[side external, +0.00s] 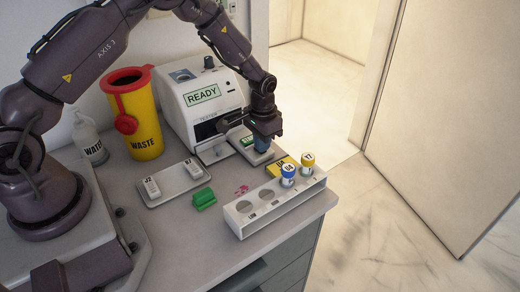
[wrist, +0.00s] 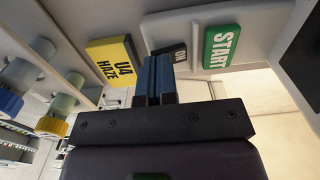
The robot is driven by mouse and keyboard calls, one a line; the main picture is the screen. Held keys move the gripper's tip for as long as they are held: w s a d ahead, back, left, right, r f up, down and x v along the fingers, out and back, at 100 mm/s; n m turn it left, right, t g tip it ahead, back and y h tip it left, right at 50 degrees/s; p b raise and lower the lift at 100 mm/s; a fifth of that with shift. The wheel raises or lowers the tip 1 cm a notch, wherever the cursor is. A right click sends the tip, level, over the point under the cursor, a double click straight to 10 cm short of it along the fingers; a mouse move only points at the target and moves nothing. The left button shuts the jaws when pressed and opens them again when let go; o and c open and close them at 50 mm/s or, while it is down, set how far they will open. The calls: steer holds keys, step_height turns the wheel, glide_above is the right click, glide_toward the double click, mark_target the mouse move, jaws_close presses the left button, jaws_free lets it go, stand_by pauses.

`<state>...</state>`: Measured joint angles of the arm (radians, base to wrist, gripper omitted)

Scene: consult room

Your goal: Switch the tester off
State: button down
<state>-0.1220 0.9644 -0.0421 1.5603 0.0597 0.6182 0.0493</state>
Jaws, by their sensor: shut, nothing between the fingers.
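The tester (side external: 205,95) is a white box at the back of the counter, its label reading READY. A light control plate lies at its front right, mostly behind my gripper (side external: 262,150). In the wrist view the plate (wrist: 190,22) carries a green START button (wrist: 221,47) and a dark switch (wrist: 181,50) with small light lettering, seemingly ON. The blue fingers of my gripper (wrist: 154,62) are shut, empty and pointing down at the switch. They partly hide it; I cannot tell if they touch it.
A yellow U4 HAZE block (wrist: 114,60) lies beside the plate. A white rack (side external: 275,205) holds blue-capped and yellow-capped vials at the front edge. A tray (side external: 172,187) with labelled pieces, a green clip (side external: 204,198) and a yellow waste bin (side external: 143,125) stand left.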

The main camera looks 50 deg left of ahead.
steer(key=shift+f, duration=0.3)
steer(key=shift+r, duration=3.5)
steer(key=s, duration=0.2)
steer(key=shift+s+d+f+g, duration=0.15)
steer(key=shift+s+f+g, duration=0.15)
steer(key=shift+g, duration=0.1)
steer(key=s+d+r+t, duration=0.2)
steer(key=s+r+t, duration=0.1)
steer(key=s+r, duration=0.8)
steer(key=s+d+r+t, duration=0.2)
steer(key=s+r+t, duration=0.1)
steer(key=s+r, duration=0.9)
step_height(320, 180, up, 2)
steer(key=shift+s+r, duration=0.2)
